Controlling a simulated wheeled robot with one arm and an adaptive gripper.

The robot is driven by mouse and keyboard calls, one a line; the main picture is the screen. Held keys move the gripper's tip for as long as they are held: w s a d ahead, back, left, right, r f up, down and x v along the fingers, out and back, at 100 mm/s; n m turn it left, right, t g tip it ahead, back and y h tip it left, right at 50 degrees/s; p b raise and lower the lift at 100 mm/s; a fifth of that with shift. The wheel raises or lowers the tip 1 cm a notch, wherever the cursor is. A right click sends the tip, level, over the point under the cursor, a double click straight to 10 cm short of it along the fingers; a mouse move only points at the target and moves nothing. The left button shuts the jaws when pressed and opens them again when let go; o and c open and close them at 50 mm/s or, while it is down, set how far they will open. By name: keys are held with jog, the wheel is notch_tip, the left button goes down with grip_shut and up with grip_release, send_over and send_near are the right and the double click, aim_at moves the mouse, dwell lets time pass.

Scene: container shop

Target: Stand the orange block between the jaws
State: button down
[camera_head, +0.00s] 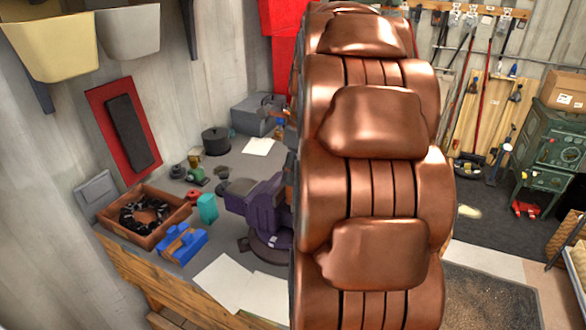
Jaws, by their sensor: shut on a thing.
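A dark purple bench vise (262,208) stands on the grey bench left of the centre. Its right part, with most of the jaw area, is hidden behind my copper-coloured arm. A small orange-brown patch (290,192) shows at the arm's left edge, beside the top of the vise. It may be part of the orange block, but too little shows to tell. My gripper is hidden behind my arm, so its fingers and anything between them cannot be seen.
On the bench, a wooden tray (118,232) with black items, a blue block-like object (180,246) and a teal block (207,209) stand left of the vise. White papers (232,284) lie in front. A black pot (215,141) and grey box (250,116) stand behind.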

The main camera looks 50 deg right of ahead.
jog(key=shift+f, duration=0.45)
dwell(0.4)
jog(key=c, duration=0.7)
grip_release()
jog(key=shift+r+p, duration=1.55)
jog(key=shift+r, duration=1.45)
